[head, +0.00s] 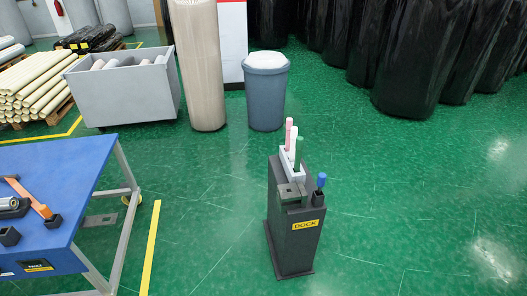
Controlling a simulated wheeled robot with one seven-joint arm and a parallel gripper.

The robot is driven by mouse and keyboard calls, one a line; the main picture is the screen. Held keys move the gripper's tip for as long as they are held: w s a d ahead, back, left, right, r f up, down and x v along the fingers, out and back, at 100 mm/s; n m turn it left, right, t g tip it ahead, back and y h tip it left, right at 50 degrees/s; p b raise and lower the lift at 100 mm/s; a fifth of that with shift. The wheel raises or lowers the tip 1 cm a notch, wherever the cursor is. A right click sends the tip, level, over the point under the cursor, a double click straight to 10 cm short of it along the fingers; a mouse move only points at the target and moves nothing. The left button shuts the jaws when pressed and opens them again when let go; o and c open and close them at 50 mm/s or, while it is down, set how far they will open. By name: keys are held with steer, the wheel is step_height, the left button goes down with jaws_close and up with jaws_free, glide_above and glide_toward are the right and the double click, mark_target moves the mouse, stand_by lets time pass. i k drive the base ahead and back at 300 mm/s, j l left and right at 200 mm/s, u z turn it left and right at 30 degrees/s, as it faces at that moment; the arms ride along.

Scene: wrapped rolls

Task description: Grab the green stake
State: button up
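A dark grey dock stand (292,245) with a yellow DOCK label stands on the floor right of centre. A light holder (288,168) on its top carries several upright stakes close together. The front one, a pale stake with a greenish tint (299,151), looks like the green stake; its lower end is hidden in the holder. Pink stakes (288,131) stand just behind it. A blue-topped stake (321,181) sits in a separate dark socket at the dock's right side. My gripper is not in view.
A blue table (75,170) with an orange-handled tool (30,197) is at the left. A grey bin (125,92), a beige wrapped roll (200,70) and a blue-grey trash can (265,95) stand behind. Black wrapped rolls (420,60) line the back right. Green floor around the dock is clear.

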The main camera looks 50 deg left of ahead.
mark_target(299, 140)
steer(key=i+j+u, duration=0.15)
steer(key=u, duration=0.35)
steer(key=i+u, duration=0.3)
steer(key=u, duration=0.2)
steer(key=i+u, duration=0.25)
steer(key=u, duration=0.25)
steer(key=i+u, duration=0.25)
steer(key=u, duration=0.25)
steer(key=i+l+u, duration=0.2)
steer(key=u, duration=0.3)
steer(key=i+j+u, duration=0.1)
steer(key=i+u, duration=0.5)
steer(key=u, duration=0.2)
steer(key=i+l+u, duration=0.15)
steer(key=i+u, duration=0.2)
